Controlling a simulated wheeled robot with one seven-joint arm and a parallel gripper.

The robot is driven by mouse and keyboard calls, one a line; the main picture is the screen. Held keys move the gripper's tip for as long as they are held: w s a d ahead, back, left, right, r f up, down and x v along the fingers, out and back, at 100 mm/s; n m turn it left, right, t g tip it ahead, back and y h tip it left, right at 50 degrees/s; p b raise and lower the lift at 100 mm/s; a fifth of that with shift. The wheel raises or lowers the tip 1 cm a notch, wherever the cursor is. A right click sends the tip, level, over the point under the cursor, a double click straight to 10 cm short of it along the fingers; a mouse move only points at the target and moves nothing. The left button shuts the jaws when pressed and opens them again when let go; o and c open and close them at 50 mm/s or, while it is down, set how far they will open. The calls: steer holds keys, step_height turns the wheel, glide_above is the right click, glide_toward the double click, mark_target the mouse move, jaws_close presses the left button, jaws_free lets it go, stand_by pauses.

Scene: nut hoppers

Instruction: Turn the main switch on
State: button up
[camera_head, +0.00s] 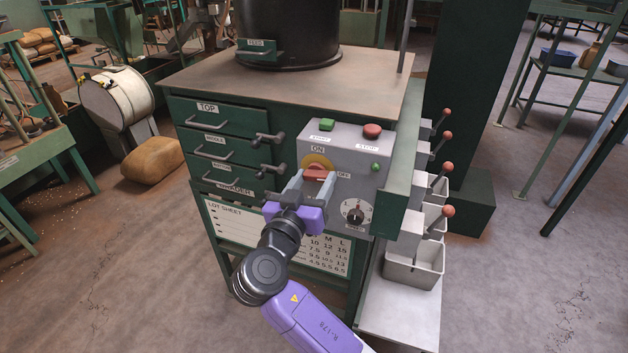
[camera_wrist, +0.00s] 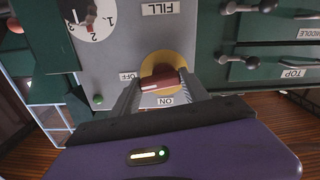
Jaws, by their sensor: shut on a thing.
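The main switch has a red handle (camera_head: 319,174) on a yellow disc (camera_head: 314,160), set in the grey control box (camera_head: 345,143). ON is printed above the disc and OFF to its right. The red handle (camera_wrist: 161,79) lies nearly level, a little tilted, in line with the OFF label in the wrist view.
The box also carries a green button (camera_head: 327,125), a red STOP button (camera_head: 372,131), a green lamp (camera_head: 376,167) and a dial (camera_head: 355,211). Drawers with handles (camera_head: 213,119) are left of it. Red-knobbed levers (camera_head: 447,211) and a bin (camera_head: 414,265) are at right.

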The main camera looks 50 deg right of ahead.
steer(key=n, duration=0.1)
steer(key=n+p, duration=0.1)
steer(key=n, duration=0.2)
steer(key=shift+w+a+r+n, duration=0.1)
steer(key=shift+r+n, duration=0.15)
steer(key=shift+n, duration=0.05)
steer(key=n+p, duration=0.2)
steer(key=n, duration=0.1)
steer(key=shift+r+n, duration=0.15)
steer(key=shift+n, duration=0.25)
steer(key=n+p, duration=0.1)
steer(key=n, duration=0.1)
steer(key=n+p, duration=0.2)
steer(key=shift+w+r, duration=0.1)
steer(key=shift+w, duration=0.1)
steer(key=shift+w+a+n+p, duration=0.1)
steer(key=shift+n+p, duration=1)
steer(key=shift+n, duration=0.7)
steer(key=shift+f, duration=0.2)
steer(key=o, duration=1.4)
